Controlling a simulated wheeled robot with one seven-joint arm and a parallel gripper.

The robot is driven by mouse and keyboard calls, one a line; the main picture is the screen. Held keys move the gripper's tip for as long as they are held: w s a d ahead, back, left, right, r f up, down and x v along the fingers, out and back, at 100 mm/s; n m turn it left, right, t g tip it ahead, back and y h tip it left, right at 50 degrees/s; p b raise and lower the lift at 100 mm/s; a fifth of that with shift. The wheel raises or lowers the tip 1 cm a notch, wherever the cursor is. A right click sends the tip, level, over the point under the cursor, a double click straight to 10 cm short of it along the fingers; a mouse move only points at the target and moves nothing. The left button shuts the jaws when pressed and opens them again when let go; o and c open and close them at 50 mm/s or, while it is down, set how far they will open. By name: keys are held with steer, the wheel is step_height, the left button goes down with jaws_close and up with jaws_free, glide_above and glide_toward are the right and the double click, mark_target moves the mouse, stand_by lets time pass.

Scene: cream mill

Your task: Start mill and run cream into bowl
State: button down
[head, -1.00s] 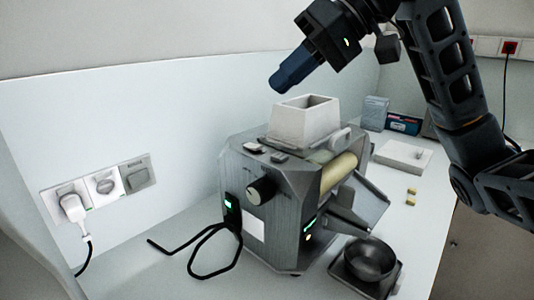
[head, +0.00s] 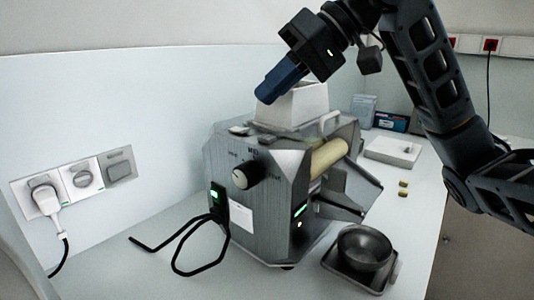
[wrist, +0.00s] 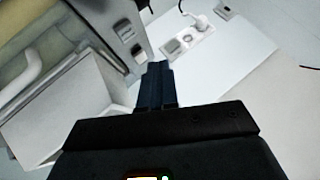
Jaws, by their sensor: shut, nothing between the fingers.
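The grey metal mill (head: 265,200) stands on the worktop, with a pale hopper (head: 300,106) on top and a cream-coloured roller (head: 329,158) at its right side. A round knob (head: 248,174) and a green-lit switch (head: 215,193) are on its front. A dark metal bowl (head: 364,248) sits on a square plate (head: 345,272) in front of the sloping chute (head: 345,203). My gripper (head: 264,97) is shut and empty, just above the mill's top at the hopper's left front. In the wrist view its blue fingers (wrist: 155,70) lie together beside the hopper (wrist: 75,115).
A wall socket panel (head: 80,181) with a white plug (head: 45,196) is at the left. A black cable (head: 178,255) lies on the worktop.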

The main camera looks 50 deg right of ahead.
mark_target(273, 136)
steer(key=shift+f+b, duration=0.7)
steer(key=shift+f, duration=1.05)
steer(key=shift+f, duration=0.1)
stand_by(0.6)
steer(key=shift+f, duration=0.3)
steer(key=shift+f, duration=0.35)
stand_by(0.8)
steer(key=shift+r, duration=0.15)
steer(key=shift+r+p, duration=0.6)
steer(key=shift+r, duration=0.05)
step_height(273, 136, up, 5)
steer(key=p, duration=0.5)
